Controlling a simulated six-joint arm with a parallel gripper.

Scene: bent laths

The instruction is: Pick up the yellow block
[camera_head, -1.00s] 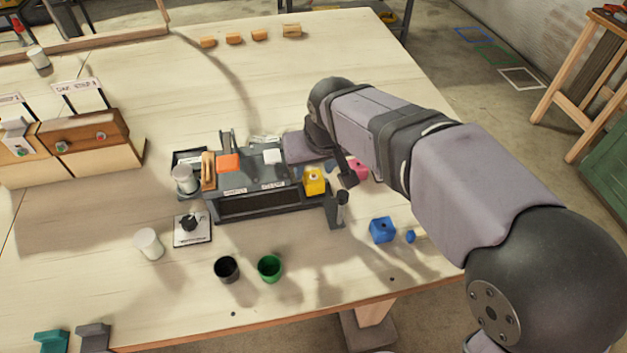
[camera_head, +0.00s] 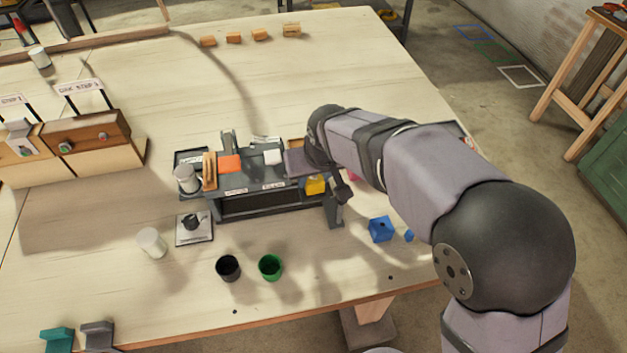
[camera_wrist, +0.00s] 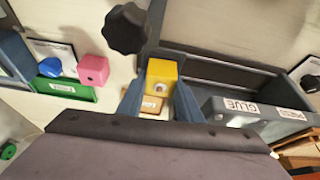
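The yellow block (camera_head: 316,185) sits at the right end of the dark grey rack (camera_head: 262,207), partly covered by my gripper in the head view. In the wrist view the yellow block (camera_wrist: 162,70) has a round hole in its near face. My gripper (camera_wrist: 162,88) is open, with one blue-grey finger on each side of the block. The gaps look narrow; I cannot tell whether either finger touches it. A small tan labelled piece (camera_wrist: 153,106) shows just below the block.
A black knob (camera_wrist: 127,28) stands close to the left finger. A pink block (camera_wrist: 93,70) and a blue piece (camera_wrist: 50,67) lie to the left by a green holder (camera_wrist: 65,90). A grey GLUE bin (camera_wrist: 240,112) is close on the right. Black (camera_head: 228,268) and green (camera_head: 270,267) cups stand in front.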

